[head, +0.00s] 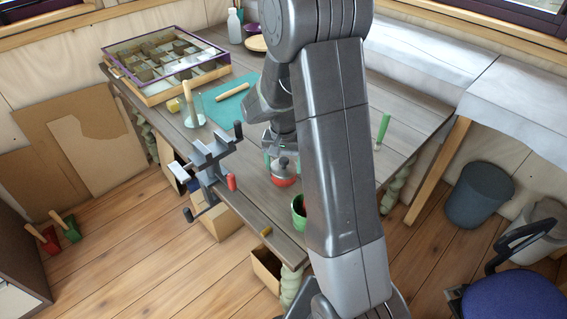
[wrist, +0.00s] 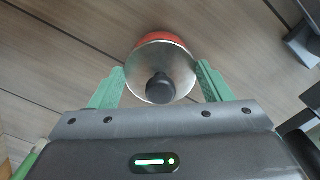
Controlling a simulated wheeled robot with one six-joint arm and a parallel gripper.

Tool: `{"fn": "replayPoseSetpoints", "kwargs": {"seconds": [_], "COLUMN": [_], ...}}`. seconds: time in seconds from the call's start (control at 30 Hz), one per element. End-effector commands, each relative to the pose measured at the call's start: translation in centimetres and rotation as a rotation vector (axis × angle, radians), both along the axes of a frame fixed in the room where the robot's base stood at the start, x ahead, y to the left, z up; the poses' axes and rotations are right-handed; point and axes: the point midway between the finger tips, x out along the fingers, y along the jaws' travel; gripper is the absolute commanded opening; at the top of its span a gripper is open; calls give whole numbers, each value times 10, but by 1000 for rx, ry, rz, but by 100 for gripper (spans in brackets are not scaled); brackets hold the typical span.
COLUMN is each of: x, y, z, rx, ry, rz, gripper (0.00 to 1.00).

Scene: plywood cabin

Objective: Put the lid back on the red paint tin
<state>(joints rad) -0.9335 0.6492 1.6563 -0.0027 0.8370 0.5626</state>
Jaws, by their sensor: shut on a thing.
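The red paint tin (head: 285,181) stands upright on the grey plank table, partly behind my arm in the head view. In the wrist view only a red strip of the tin (wrist: 158,41) shows past the lid. The lid (wrist: 155,62) is a silver disc with a black knob; it also shows in the head view (head: 280,169), over the tin. My gripper (wrist: 160,76) points down with its green fingers shut on the lid from two sides. The lid covers the tin's opening; I cannot tell whether it is seated or just above the rim.
A green pot (head: 298,211) stands near the table's front edge, partly behind my arm. A clamp vise (head: 211,166) is at the left edge. A teal mat (head: 233,105) and a divided tray (head: 168,58) lie farther back. A green-handled tool (head: 383,130) is to the right.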

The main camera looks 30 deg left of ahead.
Motion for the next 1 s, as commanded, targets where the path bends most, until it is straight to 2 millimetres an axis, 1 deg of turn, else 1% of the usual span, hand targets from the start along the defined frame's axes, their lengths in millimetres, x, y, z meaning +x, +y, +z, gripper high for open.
{"fn": "replayPoseSetpoints", "kwargs": {"seconds": [0.17, 0.2, 0.27, 0.3, 0.33, 0.5, 0.57, 0.77, 1.0], "x": [0, 0, 0, 0, 0, 0, 0, 0, 0], "y": [0, 0, 0, 0, 0, 0, 0, 0, 0], "z": [0, 0, 0, 0, 0, 0, 0, 0, 10], "rx": [0, 0, 0, 0, 0, 0, 0, 0, 1], "ry": [0, 0, 0, 0, 0, 0, 0, 0, -1], "rz": [0, 0, 0, 0, 0, 0, 0, 0, 0], "gripper": [50, 76, 87, 95, 97, 97, 100, 100, 100]}}
